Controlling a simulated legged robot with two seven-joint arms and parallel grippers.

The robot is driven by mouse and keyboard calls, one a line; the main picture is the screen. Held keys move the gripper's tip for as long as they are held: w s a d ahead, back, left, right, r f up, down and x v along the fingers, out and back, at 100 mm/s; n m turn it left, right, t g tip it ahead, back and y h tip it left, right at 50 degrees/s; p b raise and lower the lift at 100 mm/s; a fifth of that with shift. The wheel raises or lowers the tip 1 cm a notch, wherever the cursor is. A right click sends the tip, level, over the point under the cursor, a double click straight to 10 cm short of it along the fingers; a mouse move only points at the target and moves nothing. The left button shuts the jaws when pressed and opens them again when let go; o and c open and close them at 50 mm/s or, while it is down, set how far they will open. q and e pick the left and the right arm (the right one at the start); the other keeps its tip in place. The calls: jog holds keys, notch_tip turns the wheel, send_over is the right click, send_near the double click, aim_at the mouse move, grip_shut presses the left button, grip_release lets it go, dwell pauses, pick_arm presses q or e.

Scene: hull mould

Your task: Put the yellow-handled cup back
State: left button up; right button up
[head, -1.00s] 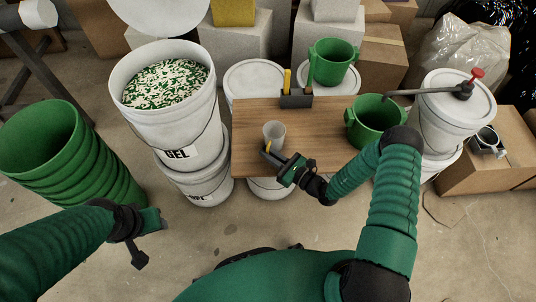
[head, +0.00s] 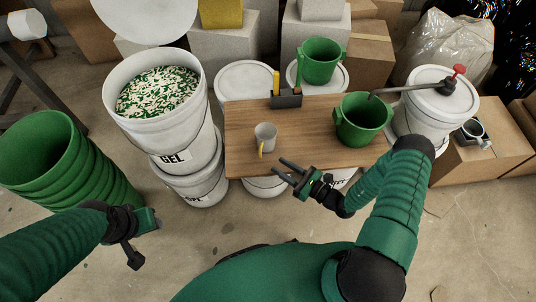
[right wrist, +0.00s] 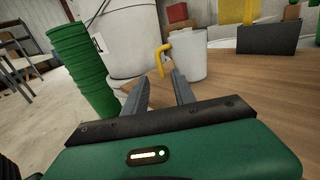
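The yellow-handled cup (head: 265,137) is a pale grey cup standing upright on the wooden board (head: 310,124), near its front left part. Its yellow handle faces the front. In the right wrist view the cup (right wrist: 187,56) stands just beyond the fingertips, with its handle to the left. My right gripper (head: 282,170) is open and empty, in front of the board's front edge and apart from the cup. Its spread fingers also show in the right wrist view (right wrist: 163,85). My left gripper (head: 146,240) is low at the left, far from the board; its fingers are not clear.
A holder with upright tools (head: 286,99) stands at the board's back edge. A green bucket (head: 362,120) is at the board's right. A white GEL bucket (head: 165,130) full of pellets stands left, beside stacked green buckets (head: 60,165).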

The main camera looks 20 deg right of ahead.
jog(key=s+a+r+n+g, duration=0.4)
jog(key=s+n+g, duration=0.3)
jog(key=n+g, duration=0.15)
jog(key=s+a+r+n+g, duration=0.4)
jog(key=s+n+g, duration=0.3)
jog(key=n+g, duration=0.15)
jog(key=w+d+r+n+t+h, duration=0.3)
jog(key=r+n+h, duration=0.6)
jog(key=n, duration=0.3)
jog(key=shift+d+r+n+t, duration=0.3)
jog(key=shift+d+r+t, duration=0.2)
jog(key=shift+d+t, duration=0.45)
jog(key=shift+w+d, duration=0.1)
